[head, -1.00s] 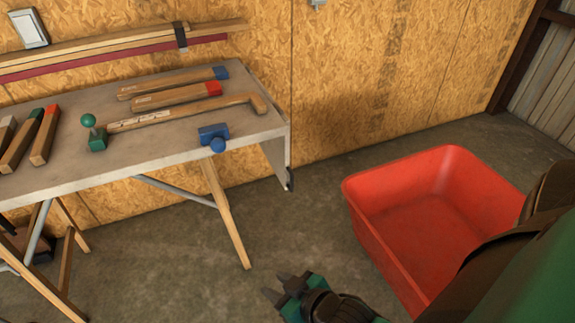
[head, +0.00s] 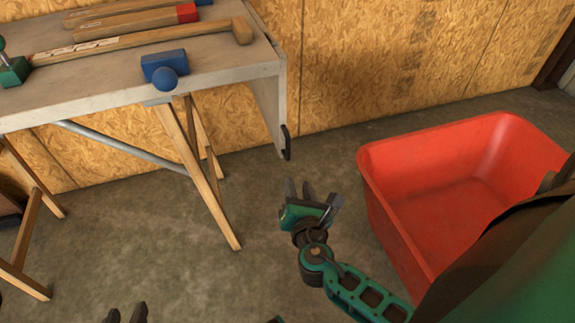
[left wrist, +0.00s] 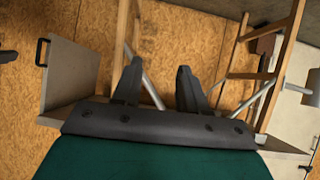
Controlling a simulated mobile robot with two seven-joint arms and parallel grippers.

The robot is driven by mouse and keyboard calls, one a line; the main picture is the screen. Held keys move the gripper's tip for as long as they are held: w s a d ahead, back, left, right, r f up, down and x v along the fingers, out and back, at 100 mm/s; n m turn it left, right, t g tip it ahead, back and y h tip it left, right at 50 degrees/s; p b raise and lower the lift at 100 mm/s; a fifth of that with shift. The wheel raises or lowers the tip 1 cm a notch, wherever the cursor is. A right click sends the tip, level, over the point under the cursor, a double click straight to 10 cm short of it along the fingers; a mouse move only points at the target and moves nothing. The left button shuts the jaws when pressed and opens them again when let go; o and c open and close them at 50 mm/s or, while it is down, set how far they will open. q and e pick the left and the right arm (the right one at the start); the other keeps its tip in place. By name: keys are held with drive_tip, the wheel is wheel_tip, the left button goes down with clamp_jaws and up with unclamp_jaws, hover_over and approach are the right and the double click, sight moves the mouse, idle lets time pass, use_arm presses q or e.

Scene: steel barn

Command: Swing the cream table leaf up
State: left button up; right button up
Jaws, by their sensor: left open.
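The cream table leaf (head: 264,108) hangs down from the right end of the workbench, with a black handle (head: 286,142) near its lower edge. In the left wrist view the leaf (left wrist: 72,72) is at the left, its handle (left wrist: 41,51) on the outer edge. My right gripper (head: 311,192) is open and empty, in front of and below the handle, apart from it. My left gripper (head: 126,314) shows only its fingertips at the bottom of the head view. In the left wrist view its fingers (left wrist: 157,82) are apart with nothing between them.
The bench top (head: 110,94) bears wooden-handled tools and a blue block with a ball (head: 164,68) near its front edge. Wooden trestle legs (head: 190,165) stand below. A red bin (head: 385,205) is at the right. Bare floor lies between bin and bench.

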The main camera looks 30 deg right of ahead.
sight(289, 146)
drive_tip(key=w+d+n+b, duration=0.1)
drive_tip(key=w, duration=0.3)
drive_tip(key=w+d+n+t+b, duration=0.1)
drive_tip(key=w+d+n, duration=0.1)
drive_tip(key=w, duration=0.2)
drive_tip(key=w+d+n+t+h+b, duration=0.1)
drive_tip(key=w+d+b, duration=0.1)
drive_tip(key=w, duration=0.2)
drive_tip(key=shift+w+d, duration=0.15)
drive_tip(key=shift+w, duration=0.2)
use_arm(q)
drive_tip(key=shift+w+d+f+h, duration=0.15)
drive_tip(key=shift+d+f, duration=0.25)
drive_tip(key=shift+f, duration=0.35)
drive_tip(key=shift+w+d+f+h, duration=0.15)
drive_tip(key=shift+d+f, duration=0.2)
drive_tip(key=shift+f, duration=0.35)
use_arm(e)
drive_tip(key=shift+w+d, duration=0.2)
drive_tip(key=shift+w, duration=0.2)
clamp_jaws()
